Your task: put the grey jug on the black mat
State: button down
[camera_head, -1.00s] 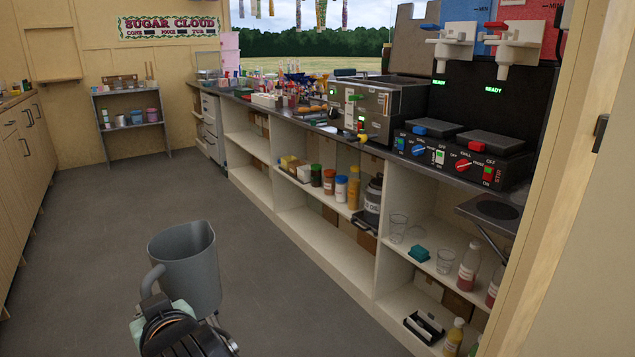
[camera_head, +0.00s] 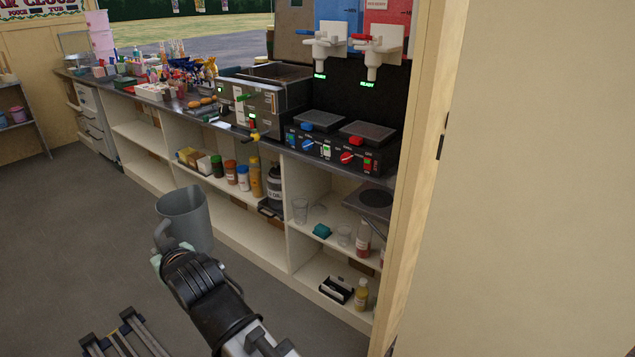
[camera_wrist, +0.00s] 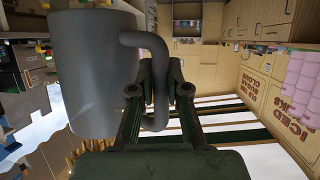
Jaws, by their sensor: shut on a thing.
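The grey jug (camera_head: 187,222) hangs upright in the air in front of the shelving, its open top facing up. My gripper (camera_head: 164,246) is shut on its handle, at the jug's left in the head view. In the wrist view the jug (camera_wrist: 88,75) fills the upper left, and the fingers of my gripper (camera_wrist: 158,92) close around the handle (camera_wrist: 150,42). A black round mat (camera_head: 376,198) lies on a small ledge at the right end of the counter, well to the right of the jug. Nothing stands on it.
The counter (camera_head: 160,103) holds sweets, a steel machine (camera_head: 262,105) and a slush dispenser (camera_head: 340,145). Glasses (camera_head: 300,211) and bottles (camera_head: 363,240) stand on shelves below the mat's level. A wooden post (camera_head: 425,150) rises close right of the mat. The floor (camera_head: 90,215) at left is clear.

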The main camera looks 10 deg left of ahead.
jog(key=w+d+r+m+t+h+p, duration=0.1)
jog(key=w+d+r+m+p, duration=0.1)
jog(key=w+d+p, duration=0.85)
jog(key=w+d+r+m+t+h+p, duration=0.1)
jog(key=w+d+r+t+h+p, duration=0.35)
jog(key=w, duration=1.15)
jog(key=w+d+m+g+y+p, duration=0.1)
jog(key=w+d+m+g+p, duration=0.1)
jog(key=w+d+p, duration=0.9)
jog(key=s+d+p, duration=0.3)
jog(key=s+d, duration=0.4)
jog(key=d, duration=0.6)
notch_tip(320, 180, down, 7)
jog(key=shift+w+a+r+p, duration=0.15)
jog(key=shift+w+a+p, duration=0.15)
jog(key=shift+p, duration=0.1)
jog(key=shift+f+b, duration=0.2)
jog(key=shift+b, duration=0.1)
jog(key=c, duration=1.2)
grip_release()
jog(key=shift+o, duration=0.2)
